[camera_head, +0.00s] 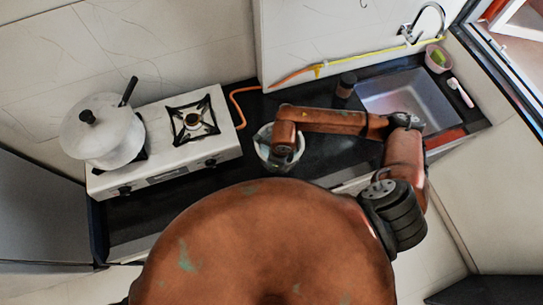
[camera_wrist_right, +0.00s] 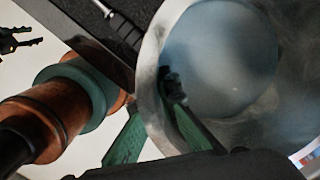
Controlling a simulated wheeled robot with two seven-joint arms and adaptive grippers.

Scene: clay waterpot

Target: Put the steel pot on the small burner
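The steel pot (camera_head: 264,138) stands on the dark counter right of the stove, partly hidden under my right arm. In the right wrist view its bowl (camera_wrist_right: 232,60) fills the right side. My right gripper (camera_head: 281,152) is at its rim. In the right wrist view the right gripper (camera_wrist_right: 155,100) has one green finger outside the wall and one inside, with tips drawn together on the wall; the outer tip is hidden. The small burner (camera_head: 194,121) is the bare right burner of the white stove. My left gripper (camera_wrist_right: 22,38) shows small in the right wrist view, fingers apart and empty.
A white lidded pot (camera_head: 103,131) with a dark handle covers the stove's left burner. An orange hose (camera_head: 239,104) runs behind the counter space between stove and steel pot. A dark jar (camera_head: 346,85) and the sink (camera_head: 408,95) lie to the right.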

